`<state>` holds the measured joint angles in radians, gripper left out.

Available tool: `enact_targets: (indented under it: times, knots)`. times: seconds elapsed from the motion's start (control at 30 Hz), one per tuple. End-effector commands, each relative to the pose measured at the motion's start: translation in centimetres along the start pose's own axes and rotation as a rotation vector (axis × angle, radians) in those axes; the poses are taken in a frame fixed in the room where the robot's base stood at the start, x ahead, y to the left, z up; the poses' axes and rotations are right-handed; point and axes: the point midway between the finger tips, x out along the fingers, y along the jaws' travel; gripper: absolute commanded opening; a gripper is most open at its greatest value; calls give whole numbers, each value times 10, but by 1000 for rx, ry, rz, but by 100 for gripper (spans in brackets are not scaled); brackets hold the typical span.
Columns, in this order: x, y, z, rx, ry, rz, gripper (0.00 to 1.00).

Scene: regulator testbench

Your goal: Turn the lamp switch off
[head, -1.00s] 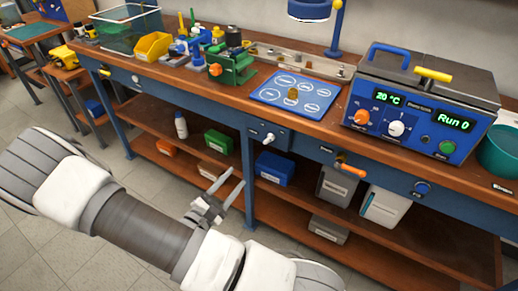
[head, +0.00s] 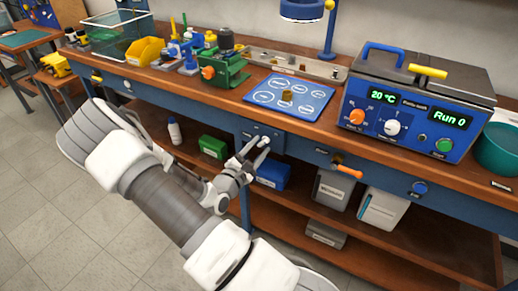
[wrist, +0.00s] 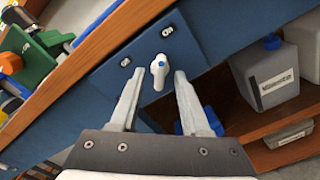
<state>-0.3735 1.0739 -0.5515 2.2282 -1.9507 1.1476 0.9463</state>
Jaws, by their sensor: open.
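The lamp switch is a white knob (wrist: 158,72) with a small blue mark, on a blue panel (wrist: 195,42) on the bench front. The panel bears an "Off" label at left and an "On" label above the knob in the wrist view. My gripper (wrist: 158,78) is open, its two fingers either side of the knob in that view, with gaps between; I cannot tell the remaining depth. In the head view my gripper (head: 257,143) is in front of the panel and hides most of the knob. The blue desk lamp (head: 302,10) shows a bright white underside.
An orange-handled valve (head: 347,170) sticks out of the bench front to the right. A blue bin (head: 272,174), a green bin (head: 213,147) and grey containers stand on the shelf below. The pump-bath unit (head: 410,115) is on the bench top. Floor at left is clear.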

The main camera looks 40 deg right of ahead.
Motion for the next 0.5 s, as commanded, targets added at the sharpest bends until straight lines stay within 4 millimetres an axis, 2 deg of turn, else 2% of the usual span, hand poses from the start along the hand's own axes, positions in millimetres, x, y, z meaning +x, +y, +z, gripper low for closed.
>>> enact_targets:
  times: [0.3,0.37,0.5]
  knots:
    - [3,0,0,0,0,0,46]
    - [3,0,0,0,0,0,37]
    - [3,0,0,0,0,0,12]
